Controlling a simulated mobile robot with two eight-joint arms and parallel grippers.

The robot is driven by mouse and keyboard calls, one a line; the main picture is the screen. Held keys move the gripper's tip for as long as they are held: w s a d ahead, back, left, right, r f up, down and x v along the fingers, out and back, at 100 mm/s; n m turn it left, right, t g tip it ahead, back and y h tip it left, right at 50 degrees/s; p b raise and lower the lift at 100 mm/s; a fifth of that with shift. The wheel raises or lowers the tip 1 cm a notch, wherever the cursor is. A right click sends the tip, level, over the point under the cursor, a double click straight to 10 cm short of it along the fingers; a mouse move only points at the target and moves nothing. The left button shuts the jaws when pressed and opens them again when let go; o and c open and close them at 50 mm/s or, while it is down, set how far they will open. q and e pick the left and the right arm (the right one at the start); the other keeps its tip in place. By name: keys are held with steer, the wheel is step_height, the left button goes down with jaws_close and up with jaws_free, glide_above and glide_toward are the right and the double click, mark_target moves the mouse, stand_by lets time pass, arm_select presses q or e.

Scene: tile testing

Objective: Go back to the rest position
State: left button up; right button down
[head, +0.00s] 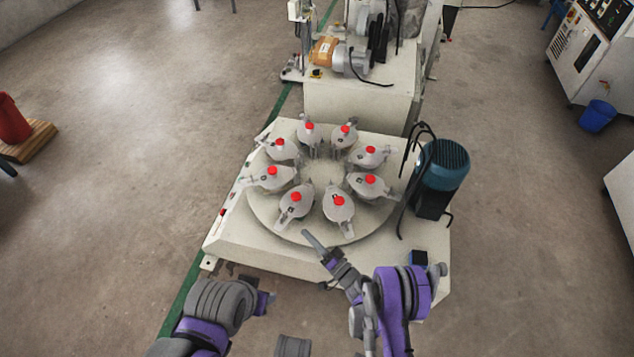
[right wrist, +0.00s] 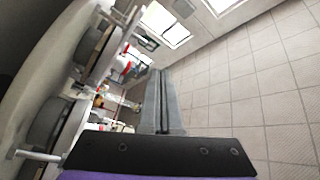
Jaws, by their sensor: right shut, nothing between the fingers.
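My right gripper (head: 312,241) is shut and empty, a thin grey pair of fingers pointing up-left over the front edge of the round turntable (head: 325,172). In the right wrist view the closed fingers (right wrist: 162,100) stand together in the middle with nothing between them. My left arm shows at the lower left of the head view, in front of the machine's near left corner.
Several grey pots (head: 296,202) with red knobs ring the turntable on a pale machine base (head: 232,232). A blue motor (head: 442,166) stands at its right. A second machine (head: 358,105) is behind. Open floor (head: 150,120) lies to the left; a blue bin (head: 597,116) is far right.

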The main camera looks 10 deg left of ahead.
step_height(320, 180, up, 10)
steer(key=w+d+n+g+h, duration=0.2)
steer(key=w+g+h, duration=0.1)
steer(key=s+d+r+g+h, duration=0.2)
steer(key=s+d+r+h, duration=0.15)
steer(key=d+r, duration=0.3)
steer(key=s+d+r+m+g+h, duration=0.15)
steer(key=s+d+h, duration=0.25)
steer(key=s+d, duration=0.45)
steer(key=s+d+r+h, duration=0.2)
steer(key=s+d+h, duration=0.1)
steer(key=s+d, duration=0.5)
steer(key=s+d+r+m+h, duration=0.15)
steer(key=s+d+h, duration=0.35)
steer(key=s, duration=0.5)
arm_select(q)
step_height(320, 180, up, 26)
steer(key=w+t+p, duration=0.1)
steer(key=p, duration=2.2)
arm_select(e)
step_height(320, 180, up, 26)
steer(key=w+d+y, duration=0.1)
steer(key=w, duration=0.1)
steer(key=shift+r+n+t, duration=0.15)
steer(key=shift+n+t, duration=0.25)
steer(key=shift+t, duration=0.05)
